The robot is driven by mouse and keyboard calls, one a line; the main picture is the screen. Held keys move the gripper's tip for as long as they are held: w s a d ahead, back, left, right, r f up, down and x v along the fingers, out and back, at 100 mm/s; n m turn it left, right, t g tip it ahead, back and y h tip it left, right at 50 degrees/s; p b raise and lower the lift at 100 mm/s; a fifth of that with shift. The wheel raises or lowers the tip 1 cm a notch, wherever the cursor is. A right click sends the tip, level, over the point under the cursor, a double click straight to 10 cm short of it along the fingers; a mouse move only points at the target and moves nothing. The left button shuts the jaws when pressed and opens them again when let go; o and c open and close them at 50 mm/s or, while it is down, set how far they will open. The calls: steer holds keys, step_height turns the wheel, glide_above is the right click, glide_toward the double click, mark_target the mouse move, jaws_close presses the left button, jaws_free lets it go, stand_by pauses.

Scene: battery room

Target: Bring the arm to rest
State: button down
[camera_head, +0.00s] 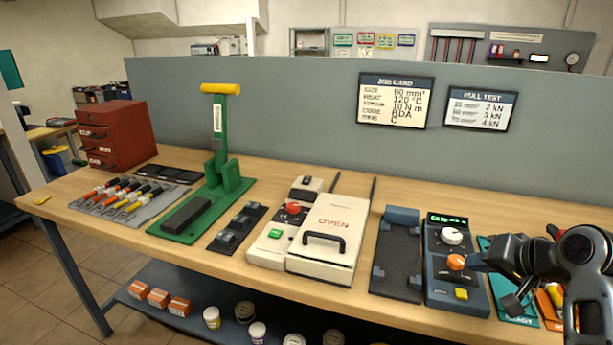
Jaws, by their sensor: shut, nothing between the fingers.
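My arm reaches in from the right edge of the head view. My gripper (483,262) is shut and empty, with its tips pointing left. In the picture its tips are at the orange knob (456,261) of the dark blue device (443,283). I cannot tell whether they touch the knob. The device also has a white knob, a yellow button and a green display. My arm and gripper hide part of the teal mat (489,244) and the things at the right end of the bench.
The wooden bench (350,195) carries a white oven (328,235), a dark tray (397,255), a green lever press (219,170), a row of tools (125,197) and red drawers (115,135). A grey partition (290,110) stands behind. Bare wood shows along the back.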

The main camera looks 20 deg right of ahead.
steer(key=s+a+f+n+t+h, duration=0.2)
steer(key=s+a+f, duration=0.9)
steer(key=s+a, duration=0.4)
steer(key=s+a+r+n+t, duration=0.1)
steer(key=s+a+r+n, duration=0.1)
steer(key=s+r, duration=0.2)
steer(key=s+a+r+n+t+y, duration=0.1)
steer(key=s+a+r+n, duration=0.1)
steer(key=s, duration=0.8)
steer(key=s+a+r+n+t, duration=0.1)
steer(key=s+a+r+n, duration=0.1)
steer(key=s+a+r, duration=0.2)
steer(key=s+r, duration=0.1)
steer(key=s, duration=0.2)
steer(key=shift+s+r+n+t+y, duration=0.15)
steer(key=shift+r+n+t+y, duration=0.15)
steer(key=shift+r, duration=0.1)
